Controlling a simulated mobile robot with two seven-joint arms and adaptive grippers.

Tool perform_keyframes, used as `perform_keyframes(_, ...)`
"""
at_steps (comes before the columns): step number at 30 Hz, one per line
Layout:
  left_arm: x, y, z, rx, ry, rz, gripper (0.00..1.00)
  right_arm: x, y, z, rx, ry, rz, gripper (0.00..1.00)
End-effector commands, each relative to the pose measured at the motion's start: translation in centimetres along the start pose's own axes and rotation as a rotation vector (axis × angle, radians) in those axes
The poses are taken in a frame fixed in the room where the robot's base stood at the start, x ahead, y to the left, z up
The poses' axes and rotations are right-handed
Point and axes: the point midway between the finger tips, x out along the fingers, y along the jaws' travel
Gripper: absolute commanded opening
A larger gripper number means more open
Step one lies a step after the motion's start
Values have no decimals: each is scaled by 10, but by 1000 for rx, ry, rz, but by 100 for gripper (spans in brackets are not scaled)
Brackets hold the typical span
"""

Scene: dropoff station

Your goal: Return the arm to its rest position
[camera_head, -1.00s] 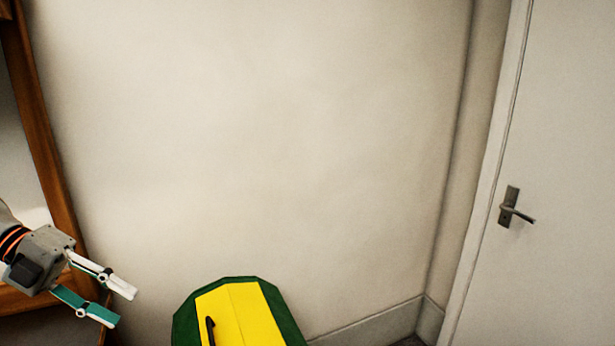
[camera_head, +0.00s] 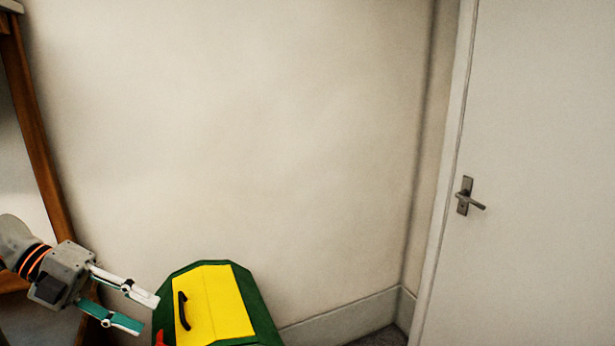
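My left gripper (camera_head: 148,314) shows at the lower left of the head view, with its arm coming in from the left edge. Its two fingers, one white and one teal, are apart with nothing between them. The fingertips appear close to the left side of a green and yellow box (camera_head: 222,305); I cannot tell whether they touch it. The box has a dark handle on its yellow top, and its lower part is cut off by the frame. My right gripper is not in view.
A wooden frame (camera_head: 37,150) stands at the left edge behind my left arm. A pale wall (camera_head: 240,120) fills the middle. A white door (camera_head: 540,180) with a metal handle (camera_head: 466,196) is at the right. A bit of dark floor (camera_head: 380,337) shows by the corner.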

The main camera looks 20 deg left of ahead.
Motion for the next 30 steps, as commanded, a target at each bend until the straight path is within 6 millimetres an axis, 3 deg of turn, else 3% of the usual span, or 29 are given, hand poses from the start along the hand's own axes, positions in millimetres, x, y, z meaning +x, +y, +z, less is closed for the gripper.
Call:
perform_keyframes(8, 96, -7, 11, 18, -72, -163, 38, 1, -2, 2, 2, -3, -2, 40)
perform_keyframes(12, 150, -20, 15, -17, -159, -284, 38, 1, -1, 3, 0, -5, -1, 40)
perform_keyframes(15, 178, -29, 19, -63, -241, -363, 38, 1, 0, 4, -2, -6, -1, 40)
perform_keyframes(23, 219, -38, 30, -279, -496, -526, 38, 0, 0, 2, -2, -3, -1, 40)
perform_keyframes(26, 223, -31, 35, -398, -614, -563, 38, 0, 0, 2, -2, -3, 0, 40)
perform_keyframes(30, 220, -5, 38, -589, -784, -578, 38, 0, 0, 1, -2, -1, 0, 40)
